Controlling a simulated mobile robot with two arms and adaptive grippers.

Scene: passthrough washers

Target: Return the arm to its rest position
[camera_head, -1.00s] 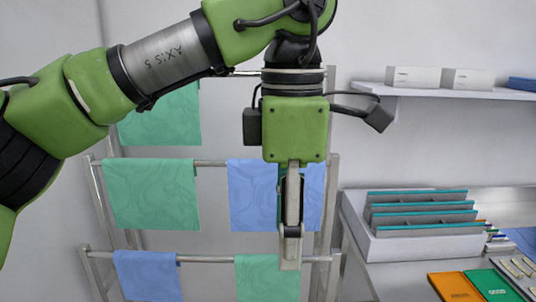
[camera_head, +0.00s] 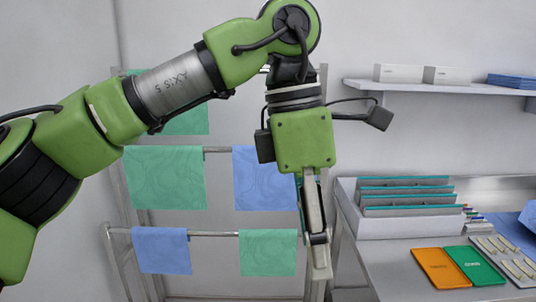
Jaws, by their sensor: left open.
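My left arm comes in from the left, and its left gripper (camera_head: 319,262) hangs down near the middle of the view, tilted slightly. It is seen nearly edge-on, with its jaws open and nothing visible between them. It hangs in front of the right post of a metal rack, to the left of the workbench (camera_head: 353,274). It appears clear of both. My right gripper is not in view.
The rack behind holds green cloths (camera_head: 166,178) and blue cloths (camera_head: 161,250). On the bench stand a white bin with grey dividers (camera_head: 405,224), an orange card (camera_head: 440,268) and a green card (camera_head: 474,265). A wall shelf (camera_head: 440,90) carries white boxes (camera_head: 398,73).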

